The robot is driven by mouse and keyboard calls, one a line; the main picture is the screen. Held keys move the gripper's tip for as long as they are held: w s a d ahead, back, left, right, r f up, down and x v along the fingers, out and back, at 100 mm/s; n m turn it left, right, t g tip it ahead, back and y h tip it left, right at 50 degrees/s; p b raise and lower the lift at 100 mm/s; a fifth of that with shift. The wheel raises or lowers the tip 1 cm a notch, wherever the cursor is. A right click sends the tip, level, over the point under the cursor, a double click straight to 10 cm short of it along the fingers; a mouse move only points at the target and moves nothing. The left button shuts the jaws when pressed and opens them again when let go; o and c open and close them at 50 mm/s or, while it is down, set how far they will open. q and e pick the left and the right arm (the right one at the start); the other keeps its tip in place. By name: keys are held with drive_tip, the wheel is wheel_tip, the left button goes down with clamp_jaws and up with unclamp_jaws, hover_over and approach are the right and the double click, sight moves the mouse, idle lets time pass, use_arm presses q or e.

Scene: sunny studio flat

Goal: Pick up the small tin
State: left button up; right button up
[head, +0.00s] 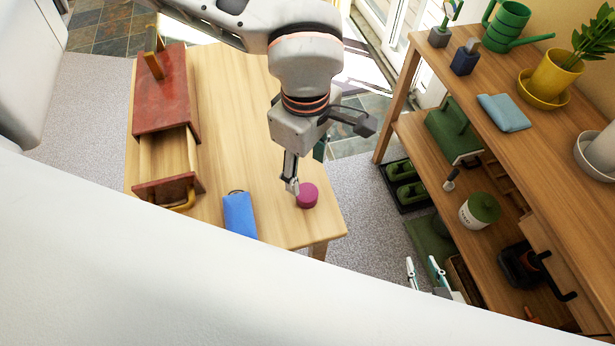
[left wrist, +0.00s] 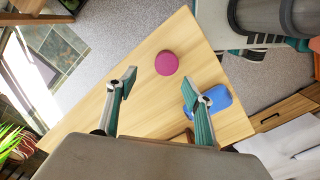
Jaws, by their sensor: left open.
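The small tin (head: 307,195) is a round, magenta, flat-topped tin near the front right corner of the wooden table (head: 270,220). It also shows in the left wrist view (left wrist: 166,63), ahead of the fingertips and roughly midway between them. My left gripper (head: 292,186) points down just left of the tin in the head view. In the left wrist view my left gripper (left wrist: 160,88) has its fingers spread wide with nothing between them. My right gripper (head: 424,267) shows only its fingertips at the lower edge, apart and empty, away from the table.
A blue case (head: 239,214) lies left of the tin. A red wooden box (head: 164,95) with an open drawer (head: 165,190) stands further left. Wooden shelves (head: 480,110) at right hold a green watering can (head: 507,27), a yellow pot (head: 553,75) and a lidded jar (head: 479,210).

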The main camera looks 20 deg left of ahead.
sight(307, 192)
use_arm(q)
drive_tip(key=f, duration=0.2)
drive_tip(key=s+f, duration=0.1)
drive_tip(key=f, duration=0.3)
drive_tip(key=shift+s+d, duration=0.2)
drive_tip(key=shift+d, duration=0.1)
drive_tip(key=shift+f, duration=0.65)
drive_tip(key=c, duration=1.2)
